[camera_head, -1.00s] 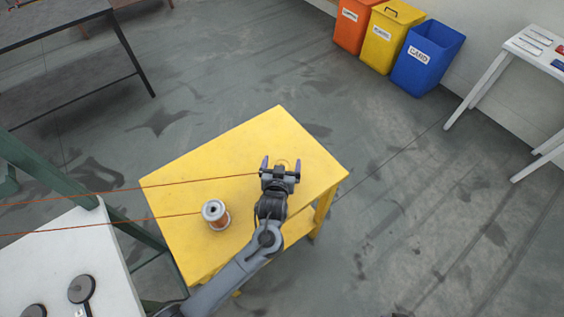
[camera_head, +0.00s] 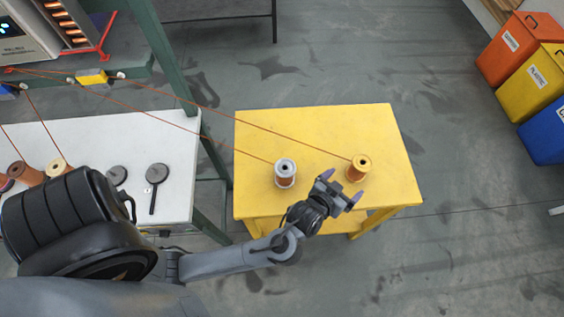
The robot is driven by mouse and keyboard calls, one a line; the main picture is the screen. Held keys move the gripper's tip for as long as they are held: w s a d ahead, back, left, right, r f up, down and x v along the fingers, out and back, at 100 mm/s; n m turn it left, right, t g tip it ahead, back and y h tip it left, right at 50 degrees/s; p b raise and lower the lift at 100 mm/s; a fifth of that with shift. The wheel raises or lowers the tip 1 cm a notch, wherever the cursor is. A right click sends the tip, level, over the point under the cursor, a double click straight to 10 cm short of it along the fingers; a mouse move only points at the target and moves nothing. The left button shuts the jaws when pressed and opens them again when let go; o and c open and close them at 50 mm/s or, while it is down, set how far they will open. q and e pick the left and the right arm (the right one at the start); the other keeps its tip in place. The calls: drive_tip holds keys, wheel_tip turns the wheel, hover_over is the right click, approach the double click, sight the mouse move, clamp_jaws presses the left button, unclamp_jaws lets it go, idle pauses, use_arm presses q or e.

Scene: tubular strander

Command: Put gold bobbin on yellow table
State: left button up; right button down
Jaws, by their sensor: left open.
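The gold bobbin (camera_head: 359,168) stands on the right part of the yellow table (camera_head: 300,123), with an orange wire running from it to the upper left. A silver bobbin (camera_head: 285,173) with copper-coloured winding stands on the table to its left, also with a wire. My left gripper (camera_head: 342,187) is open and empty, just in front and to the left of the gold bobbin, apart from it. Its purple fingertips point up and right. My right gripper is not in view.
A white table (camera_head: 180,140) at left holds several bobbins and two dark round-headed tools (camera_head: 156,176). A green frame (camera_head: 160,50) stands between the tables. Orange, yellow and blue bins (camera_head: 520,50) stand at the upper right. The floor right of the yellow table is clear.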

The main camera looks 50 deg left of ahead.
use_arm(q)
drive_tip(key=s+a+g+h, duration=0.1)
drive_tip(key=s, duration=0.2)
drive_tip(key=s+f+m+g, duration=0.1)
drive_tip(key=s+g, duration=0.1)
drive_tip(key=s, duration=0.1)
drive_tip(key=s+a+f+m+g+h, duration=0.1)
drive_tip(key=s, duration=0.2)
drive_tip(key=shift+s+a+h, duration=0.3)
drive_tip(key=s+a+r+m+g, duration=0.1)
drive_tip(key=s+a+g, duration=0.3)
drive_tip(key=s, duration=0.7)
drive_tip(key=shift+a+m+g+y, duration=0.2)
drive_tip(key=shift+m+g+y, duration=0.2)
drive_tip(key=shift+m, duration=0.1)
drive_tip(key=shift+w, duration=0.1)
wheel_tip(320, 180, up, 30)
drive_tip(key=p, duration=2.9)
drive_tip(key=shift+f, duration=0.25)
